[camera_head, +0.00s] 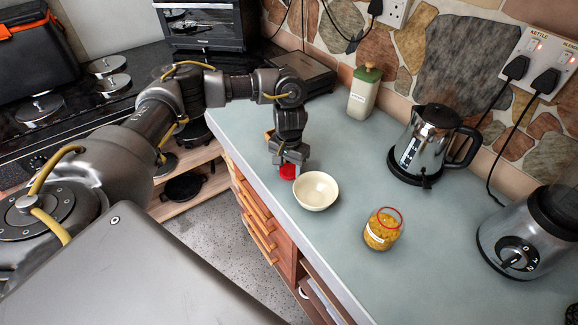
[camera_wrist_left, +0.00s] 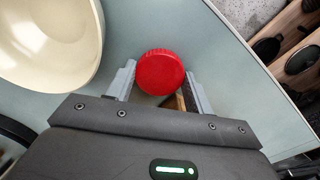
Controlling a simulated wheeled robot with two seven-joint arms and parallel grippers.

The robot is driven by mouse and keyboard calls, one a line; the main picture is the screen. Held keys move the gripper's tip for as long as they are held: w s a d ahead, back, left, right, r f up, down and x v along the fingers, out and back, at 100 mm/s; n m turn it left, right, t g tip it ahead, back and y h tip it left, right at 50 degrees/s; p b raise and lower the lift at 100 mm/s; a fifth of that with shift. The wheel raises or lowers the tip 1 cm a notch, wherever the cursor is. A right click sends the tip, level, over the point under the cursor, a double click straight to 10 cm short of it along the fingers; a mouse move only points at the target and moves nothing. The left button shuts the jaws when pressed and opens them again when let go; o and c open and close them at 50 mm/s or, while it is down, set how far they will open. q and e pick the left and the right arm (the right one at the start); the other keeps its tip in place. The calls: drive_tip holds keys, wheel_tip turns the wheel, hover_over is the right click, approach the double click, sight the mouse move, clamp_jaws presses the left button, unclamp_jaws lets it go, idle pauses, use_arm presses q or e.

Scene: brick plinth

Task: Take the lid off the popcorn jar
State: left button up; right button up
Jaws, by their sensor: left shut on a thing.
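The popcorn jar (camera_head: 379,236) stands upright on the counter, full of yellow kernels, with a white label and a red ring around its open-looking top. My left gripper (camera_head: 288,168) is left of the jar, beyond the cream bowl. It is shut on the round red lid (camera_head: 289,172), which is low over the counter; I cannot tell whether it touches the surface. In the left wrist view the lid (camera_wrist_left: 160,72) sits between the two fingertips (camera_wrist_left: 160,82). My right gripper is not in view.
The cream bowl (camera_head: 316,191) stands between the lid and the jar. A kettle (camera_head: 427,145), a blender (camera_head: 520,235) and a green-topped canister (camera_head: 363,92) stand farther right and back. The counter's front edge is close to my left gripper. Counter around the jar is clear.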

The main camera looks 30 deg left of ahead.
sight(290, 170)
use_arm(q)
drive_tip(key=o, duration=1.1)
drive_tip(key=shift+c, duration=0.2)
wheel_tip(290, 170, up, 12)
drive_tip(key=shift+r, duration=0.15)
